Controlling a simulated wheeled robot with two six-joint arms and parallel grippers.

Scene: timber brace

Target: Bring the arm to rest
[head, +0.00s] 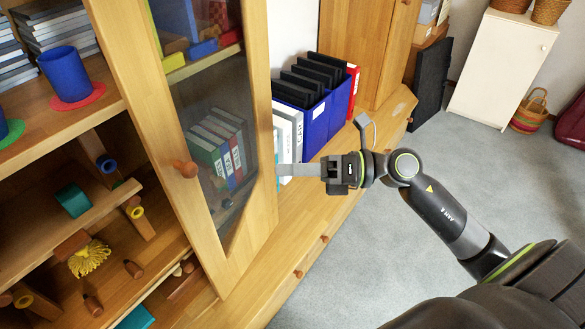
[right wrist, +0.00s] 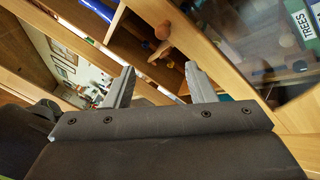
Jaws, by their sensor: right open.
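My right arm reaches in from the lower right in the head view, over the grey floor. Its gripper (head: 282,170) points left, beside the free edge of the cabinet's glass door (head: 215,130). In the right wrist view the two grey fingers of the right gripper (right wrist: 162,82) stand apart with nothing between them. A round wooden knob (right wrist: 162,31) shows beyond the fingers, and the door's knob (head: 186,169) is in the head view. I cannot tell how close the fingers are to the door frame. My left gripper is not in view.
Open shelves at left hold a blue cup (head: 65,74), wooden pieces and a yellow tassel (head: 89,258). Blue file boxes (head: 305,105) and white binders (head: 288,130) stand on the low wooden unit behind the gripper.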

